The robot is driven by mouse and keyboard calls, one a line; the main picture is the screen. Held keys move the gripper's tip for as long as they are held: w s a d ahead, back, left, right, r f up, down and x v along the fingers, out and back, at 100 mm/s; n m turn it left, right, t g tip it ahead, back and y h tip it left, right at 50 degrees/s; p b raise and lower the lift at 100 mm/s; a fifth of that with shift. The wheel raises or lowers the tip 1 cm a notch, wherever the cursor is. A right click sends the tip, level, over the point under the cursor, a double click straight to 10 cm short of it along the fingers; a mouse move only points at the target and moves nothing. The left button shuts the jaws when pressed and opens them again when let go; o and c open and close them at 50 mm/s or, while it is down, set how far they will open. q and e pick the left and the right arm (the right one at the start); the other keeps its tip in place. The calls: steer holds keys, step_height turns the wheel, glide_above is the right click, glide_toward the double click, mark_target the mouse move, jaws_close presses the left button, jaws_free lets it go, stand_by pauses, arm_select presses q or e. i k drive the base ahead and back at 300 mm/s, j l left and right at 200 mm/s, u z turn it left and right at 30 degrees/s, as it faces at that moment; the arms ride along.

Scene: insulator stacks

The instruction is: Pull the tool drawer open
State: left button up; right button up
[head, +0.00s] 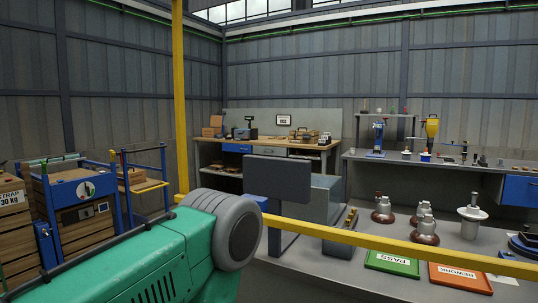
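Two blue drawer fronts show, and I cannot tell which is the tool drawer. One blue drawer (237,148) is under the wooden top of the back workbench (212,141), left of grey drawer fronts. It looks shut. Another blue drawer front (521,190) is under the grey bench at the right edge, partly cut off by the frame; it looks shut too. Neither of my grippers is in view, and nothing is seen touching either drawer.
A yellow rail (370,240) and yellow post (180,100) cross the foreground. A large green housing (150,262) fills the lower left. A dark screen (277,178) stands before the back bench. The near grey table (335,262) carries insulators (383,210) and PASS (393,264) and REWORK (460,277) mats.

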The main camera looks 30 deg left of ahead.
mark_target(261, 150)
steer(key=i+j+u, duration=0.2)
steer(key=j+u, duration=0.15)
steer(key=i+j+u, duration=0.2)
steer(key=j+u, duration=0.2)
steer(key=i+j+u, duration=0.15)
steer(key=j+u, duration=0.15)
steer(key=u, duration=0.15)
steer(key=i+j+u, duration=0.25)
steer(key=u, duration=0.15)
steer(key=i+j+u, duration=0.2)
steer(key=u, duration=0.25)
steer(key=i+j+u, duration=0.1)
steer(key=i+u, duration=0.2)
steer(key=u, duration=0.15)
steer(key=i+j+z, duration=0.1)
steer(key=i, duration=0.4)
steer(key=i+j+z, duration=0.1)
steer(key=i, duration=0.45)
steer(key=i+l+z, duration=0.3)
steer(key=i+z, duration=0.2)
steer(key=i+l+z, duration=0.1)
steer(key=i+z, duration=0.85)
steer(key=i+j+z, duration=0.25)
steer(key=z, duration=0.25)
steer(key=i+z, duration=0.2)
steer(key=i, duration=0.85)
steer(key=i+z, duration=0.15)
steer(key=i, duration=0.9)
